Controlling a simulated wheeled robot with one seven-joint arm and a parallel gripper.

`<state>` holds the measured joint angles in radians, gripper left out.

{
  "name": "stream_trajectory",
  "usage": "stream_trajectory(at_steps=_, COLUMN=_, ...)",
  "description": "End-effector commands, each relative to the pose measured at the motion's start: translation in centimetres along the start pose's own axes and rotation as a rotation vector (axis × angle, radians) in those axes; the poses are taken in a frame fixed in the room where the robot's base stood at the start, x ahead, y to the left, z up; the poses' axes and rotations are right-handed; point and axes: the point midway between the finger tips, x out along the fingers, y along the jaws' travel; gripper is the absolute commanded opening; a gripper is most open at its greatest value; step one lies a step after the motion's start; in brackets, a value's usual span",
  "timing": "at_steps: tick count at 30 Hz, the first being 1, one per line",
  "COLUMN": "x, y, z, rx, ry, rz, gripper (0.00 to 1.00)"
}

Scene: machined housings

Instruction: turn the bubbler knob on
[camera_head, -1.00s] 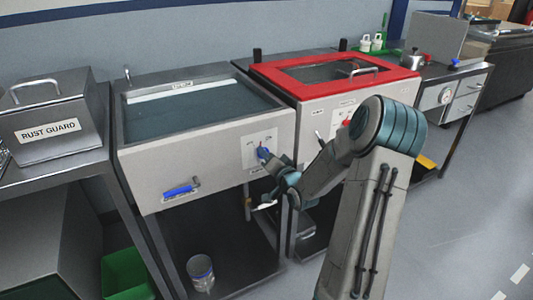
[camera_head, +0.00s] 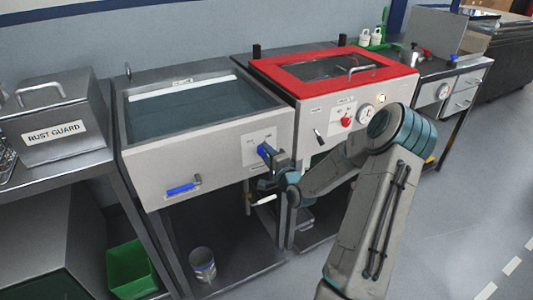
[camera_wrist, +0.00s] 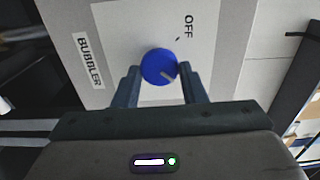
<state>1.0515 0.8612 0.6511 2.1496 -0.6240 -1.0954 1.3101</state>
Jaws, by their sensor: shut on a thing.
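The blue bubbler knob (camera_wrist: 159,66) sits on a light panel (camera_wrist: 120,22) between the fingers of my gripper (camera_wrist: 160,74) in the wrist view. My gripper is shut on the knob, one finger on each side. A pale pointer mark shows on the knob's lower right, away from the "OFF" label (camera_wrist: 188,26). A "BUBBLER" label (camera_wrist: 90,62) lies left of the knob. In the head view, my gripper (camera_head: 271,158) is at the panel on the front of the water-filled tank (camera_head: 195,155), and partly hides the knob.
A blue-handled drain valve (camera_head: 182,188) sticks out low on the tank front. A red-lidded machine (camera_head: 335,72) stands right of the tank, with a red knob (camera_head: 346,121). A rust guard box (camera_head: 55,130) is on the left bench. A bucket (camera_head: 203,264) stands below the tank.

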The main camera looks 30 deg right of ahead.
Motion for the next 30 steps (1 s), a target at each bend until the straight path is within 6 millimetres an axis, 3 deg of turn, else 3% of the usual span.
stream_trajectory(at_steps=16, x=0.01, y=0.03, z=0.01, rx=0.028, ry=0.000, rz=0.000, gripper=0.15)
stream_trajectory(at_steps=17, x=0.01, y=0.03, z=0.01, rx=0.028, ry=0.000, rz=0.000, gripper=0.41)
stream_trajectory(at_steps=19, x=0.01, y=0.03, z=0.01, rx=0.027, ry=0.000, rz=0.000, gripper=0.58)
stream_trajectory(at_steps=30, x=-0.57, y=0.02, z=-0.03, rx=0.026, ry=0.001, rz=0.000, gripper=0.58)
